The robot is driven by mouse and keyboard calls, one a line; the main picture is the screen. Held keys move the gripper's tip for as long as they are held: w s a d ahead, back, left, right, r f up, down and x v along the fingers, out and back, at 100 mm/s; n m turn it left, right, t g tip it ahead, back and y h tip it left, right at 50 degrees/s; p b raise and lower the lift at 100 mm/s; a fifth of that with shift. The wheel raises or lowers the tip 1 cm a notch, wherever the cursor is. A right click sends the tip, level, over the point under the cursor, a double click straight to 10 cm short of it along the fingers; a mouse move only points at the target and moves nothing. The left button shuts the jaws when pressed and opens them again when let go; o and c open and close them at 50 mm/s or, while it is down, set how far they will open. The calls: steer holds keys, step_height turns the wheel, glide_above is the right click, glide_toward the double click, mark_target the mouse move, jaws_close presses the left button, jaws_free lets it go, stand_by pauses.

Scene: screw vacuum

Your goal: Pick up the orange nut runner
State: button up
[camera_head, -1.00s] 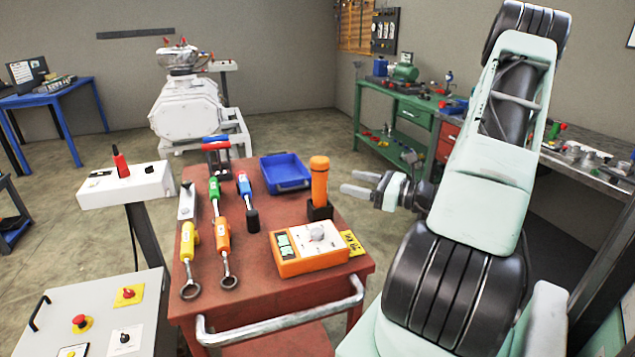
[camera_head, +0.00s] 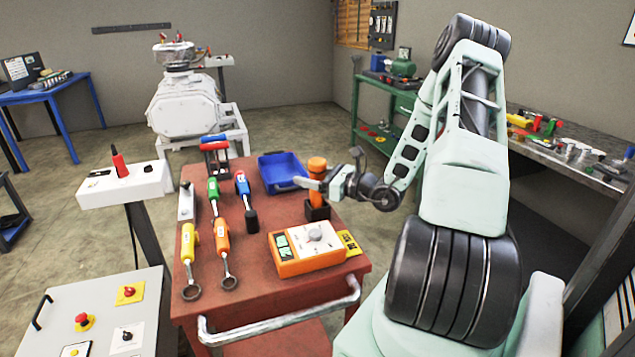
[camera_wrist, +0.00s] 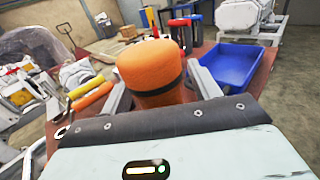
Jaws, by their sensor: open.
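The orange nut runner (camera_head: 317,165) stands upright in a black holder (camera_head: 317,211) at the right edge of the red cart. My gripper (camera_head: 309,183) is open at the nut runner's height, and its fingers partly cover the nut runner in the head view. In the wrist view, the orange body of the nut runner (camera_wrist: 150,70) rises between my two spread fingers, one on each side. Whether either finger touches it I cannot tell.
On the red cart (camera_head: 255,238), a blue tray (camera_head: 283,172) lies behind the nut runner and an orange meter box (camera_head: 308,250) in front. Several coloured wrenches, including an orange one (camera_head: 222,238), lie to the left. A metal handle rail (camera_head: 280,322) runs along the front.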

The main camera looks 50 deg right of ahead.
steer(key=shift+c, duration=0.2)
jaws_close()
steer(key=shift+r, duration=5.05)
